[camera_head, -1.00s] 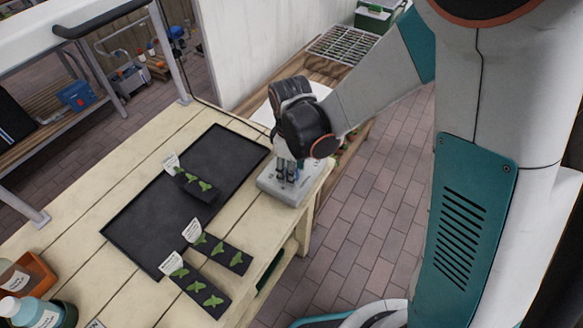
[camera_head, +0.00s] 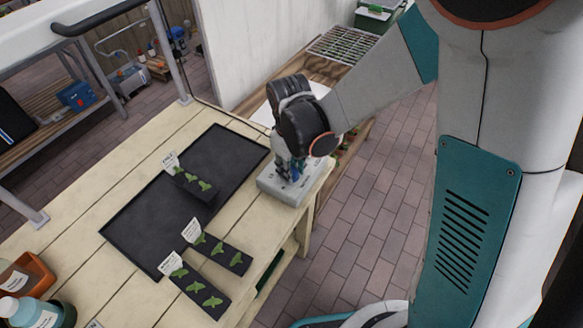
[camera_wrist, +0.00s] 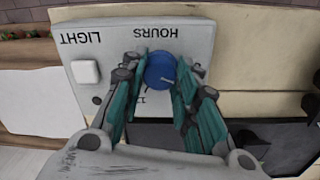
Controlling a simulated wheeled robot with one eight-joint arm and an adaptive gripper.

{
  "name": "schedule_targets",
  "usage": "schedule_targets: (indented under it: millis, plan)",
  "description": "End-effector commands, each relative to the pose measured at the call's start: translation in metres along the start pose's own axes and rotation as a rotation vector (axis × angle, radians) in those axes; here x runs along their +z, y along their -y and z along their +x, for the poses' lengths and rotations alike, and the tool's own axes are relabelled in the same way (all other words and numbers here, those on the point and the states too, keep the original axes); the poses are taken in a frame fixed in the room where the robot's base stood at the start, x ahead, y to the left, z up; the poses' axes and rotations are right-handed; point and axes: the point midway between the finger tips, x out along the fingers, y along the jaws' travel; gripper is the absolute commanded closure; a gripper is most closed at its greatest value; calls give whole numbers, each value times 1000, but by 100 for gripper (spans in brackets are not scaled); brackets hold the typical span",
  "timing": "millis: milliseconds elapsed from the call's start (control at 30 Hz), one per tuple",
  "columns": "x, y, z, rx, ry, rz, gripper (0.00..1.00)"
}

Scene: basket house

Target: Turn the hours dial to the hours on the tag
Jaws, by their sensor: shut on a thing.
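A grey control box (camera_head: 272,187) stands at the right end of the table. In the wrist view the box (camera_wrist: 205,40) reads upside down, with LIGHT and HOURS printed on it. The round blue hours dial (camera_wrist: 160,68) has a light pointer mark toward its right. My gripper (camera_wrist: 162,76) is shut on the dial, one teal finger on each side. In the head view my gripper (camera_head: 290,170) is over the box and hides the dial. Most numbers around the dial are hidden by the fingers. White tags (camera_head: 170,160) stand in the seedling strips; their writing is too small to read.
A black tray (camera_head: 140,225) lies left of the box with a seedling strip (camera_head: 193,186) on it. Two more strips (camera_head: 222,254) lie near the front edge. A white square button (camera_wrist: 86,72) is beside the dial. Bottles (camera_head: 35,312) stand at lower left.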

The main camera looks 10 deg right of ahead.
Motion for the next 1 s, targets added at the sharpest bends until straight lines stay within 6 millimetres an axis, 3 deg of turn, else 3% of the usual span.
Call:
schedule_targets:
  millis: [500,1000]
  plan:
    - [0,0,0,0,14,448,96]
    - [0,0,0,-1,21,640,96]
